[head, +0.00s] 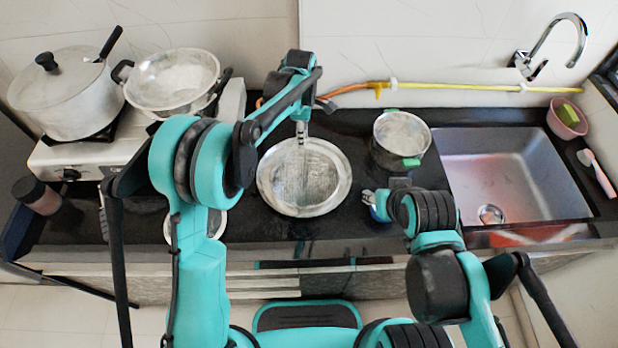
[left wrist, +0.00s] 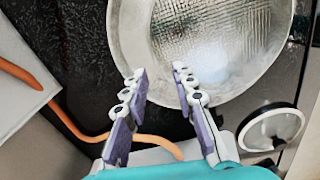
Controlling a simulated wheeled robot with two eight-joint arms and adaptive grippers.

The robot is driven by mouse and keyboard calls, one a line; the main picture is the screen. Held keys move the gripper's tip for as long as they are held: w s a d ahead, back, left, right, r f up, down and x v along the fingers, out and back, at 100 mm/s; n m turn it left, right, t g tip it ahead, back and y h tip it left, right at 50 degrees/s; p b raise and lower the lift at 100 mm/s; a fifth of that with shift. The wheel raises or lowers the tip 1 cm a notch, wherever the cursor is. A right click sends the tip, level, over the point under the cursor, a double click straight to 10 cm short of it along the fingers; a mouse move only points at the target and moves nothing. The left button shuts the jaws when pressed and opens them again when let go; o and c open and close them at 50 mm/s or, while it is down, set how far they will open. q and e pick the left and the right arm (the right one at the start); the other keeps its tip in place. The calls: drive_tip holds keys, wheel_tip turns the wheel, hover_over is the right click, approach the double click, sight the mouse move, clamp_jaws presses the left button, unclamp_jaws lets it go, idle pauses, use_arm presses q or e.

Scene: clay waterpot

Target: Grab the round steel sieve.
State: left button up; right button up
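The round steel sieve (head: 304,178) lies on the black counter in the middle of the head view, its mesh facing up. My left gripper (head: 301,131) reaches down at the sieve's far rim. In the left wrist view, the sieve (left wrist: 215,45) fills the upper middle. There my left gripper (left wrist: 159,72) is open, its two purple-padded fingers apart with the tips overlapping the near edge of the sieve in the picture. I cannot tell whether they touch it. My right gripper (head: 374,204) is low, right of the sieve; its fingers are too small to read.
A pot with green handles (head: 401,138) stands right of the sieve, and the sink (head: 510,175) lies beyond it. A lidded pot (head: 65,92) and a steel pan (head: 172,80) stand on the stove at left. An orange hose (left wrist: 72,122) runs beside my left gripper.

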sight(304, 151)
use_arm(q)
wheel_tip(304, 151, down, 4)
drive_tip(key=shift+s+r+n+b, duration=0.1)
drive_tip(key=shift+r+n+b, duration=0.05)
drive_tip(key=shift+n+b, duration=0.55)
drive_tip(key=f, duration=0.1)
drive_tip(key=f+b, duration=0.1)
drive_tip(key=f, duration=0.1)
drive_tip(key=f+b, duration=0.1)
drive_tip(key=shift+w+d+f, duration=0.15)
drive_tip(key=shift+w+f, duration=0.15)
drive_tip(key=shift+f, duration=0.1)
drive_tip(key=shift+r, duration=0.1)
drive_tip(key=shift+c, duration=0.3)
clamp_jaws()
